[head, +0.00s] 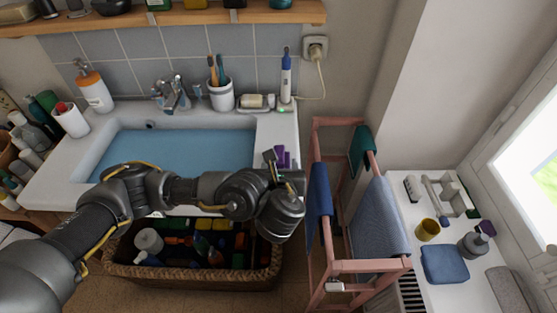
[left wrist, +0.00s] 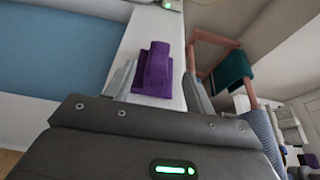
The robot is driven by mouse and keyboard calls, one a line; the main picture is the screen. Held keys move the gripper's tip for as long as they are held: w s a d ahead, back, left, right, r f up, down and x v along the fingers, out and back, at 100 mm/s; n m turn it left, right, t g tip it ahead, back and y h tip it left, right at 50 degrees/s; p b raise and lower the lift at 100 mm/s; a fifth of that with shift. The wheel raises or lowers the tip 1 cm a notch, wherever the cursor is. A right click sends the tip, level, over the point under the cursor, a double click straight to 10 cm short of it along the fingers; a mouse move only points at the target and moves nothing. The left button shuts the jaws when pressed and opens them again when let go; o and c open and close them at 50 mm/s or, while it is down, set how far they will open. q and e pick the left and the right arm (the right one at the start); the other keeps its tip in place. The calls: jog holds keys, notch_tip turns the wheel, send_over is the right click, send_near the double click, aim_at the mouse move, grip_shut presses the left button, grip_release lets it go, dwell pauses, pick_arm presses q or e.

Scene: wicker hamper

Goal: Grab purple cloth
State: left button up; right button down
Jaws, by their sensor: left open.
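A folded purple cloth (head: 281,157) lies on the right rim of the white sink, near its front corner. My left gripper (head: 289,177) is just in front of the cloth at the sink's right front corner, open and apparently empty. Its fingers are hard to make out in the head view, and the arm hides part of the sink front. In the left wrist view the dark gripper housing fills the bottom. My right gripper is not in view.
A pink wooden rack (head: 338,268) with blue and green towels stands close to the right of my gripper. A wicker hamper (head: 190,282) full of bottles is below the arm.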

pick_arm(q)
jog(key=x, duration=0.2)
jog(key=shift+w+a+f, duration=0.2)
jog(key=shift+w+f, duration=0.05)
jog(key=shift+w, duration=0.05)
jog(key=shift+w+f, duration=0.15)
jog(key=shift+w, duration=0.2)
jog(key=shift+c, duration=1.2)
jog(key=c, duration=0.8)
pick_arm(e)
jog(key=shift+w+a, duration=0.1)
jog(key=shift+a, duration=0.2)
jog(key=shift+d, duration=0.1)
